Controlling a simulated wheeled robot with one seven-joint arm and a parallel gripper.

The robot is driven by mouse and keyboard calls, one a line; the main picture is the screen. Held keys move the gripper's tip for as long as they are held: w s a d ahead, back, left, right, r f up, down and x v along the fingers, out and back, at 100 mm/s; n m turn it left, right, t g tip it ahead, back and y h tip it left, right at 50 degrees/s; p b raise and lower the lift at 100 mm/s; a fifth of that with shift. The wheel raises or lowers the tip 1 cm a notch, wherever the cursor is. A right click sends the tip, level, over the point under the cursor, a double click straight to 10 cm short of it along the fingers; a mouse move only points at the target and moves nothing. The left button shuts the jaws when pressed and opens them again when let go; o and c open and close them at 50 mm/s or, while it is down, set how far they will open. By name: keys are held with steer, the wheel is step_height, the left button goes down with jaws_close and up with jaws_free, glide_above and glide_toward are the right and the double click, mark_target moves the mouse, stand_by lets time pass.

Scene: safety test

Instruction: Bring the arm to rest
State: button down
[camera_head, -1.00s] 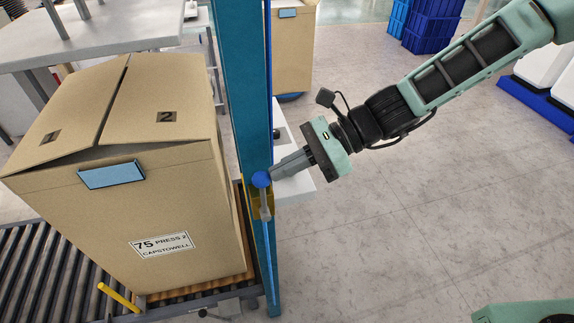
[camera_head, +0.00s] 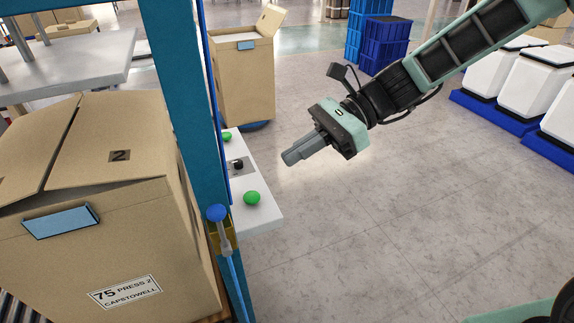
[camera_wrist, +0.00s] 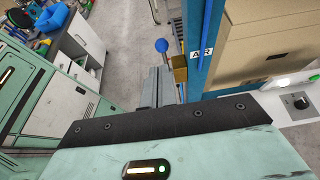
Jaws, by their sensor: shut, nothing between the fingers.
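My gripper (camera_head: 291,158) is shut and empty in the head view, held in the air to the right of the blue post (camera_head: 190,110). Its fingers point left and slightly down, apart from anything. In the wrist view the closed fingers (camera_wrist: 160,82) point up the picture. A lever with a blue ball knob (camera_head: 217,213) is on the post, left of and below the gripper; the knob also shows in the wrist view (camera_wrist: 162,45). My arm (camera_head: 470,45) reaches in from the upper right.
A white panel (camera_head: 262,216) with green buttons (camera_head: 252,198) stands behind the post, near the gripper. A large cardboard box (camera_head: 100,250) is at left. Blue crates (camera_head: 383,45) stand at the back, white containers (camera_head: 496,75) at right. The middle floor is clear.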

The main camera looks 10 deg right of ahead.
stand_by(0.4)
steer(key=s+f+n+g+h+b, duration=0.1)
steer(key=s+f+n+h+b, duration=0.45)
steer(key=s+f+n, duration=0.45)
steer(key=s+d+f+n+t+h+b, duration=0.2)
steer(key=s+d+n+t+h+b, duration=0.2)
steer(key=n, duration=0.8)
steer(key=shift+s+d+f+n+t+h+b, duration=0.35)
steer(key=shift+s+d+h, duration=0.8)
steer(key=shift+s+d, duration=0.8)
steer(key=shift+s+a, duration=0.25)
steer(key=shift+a, duration=0.05)
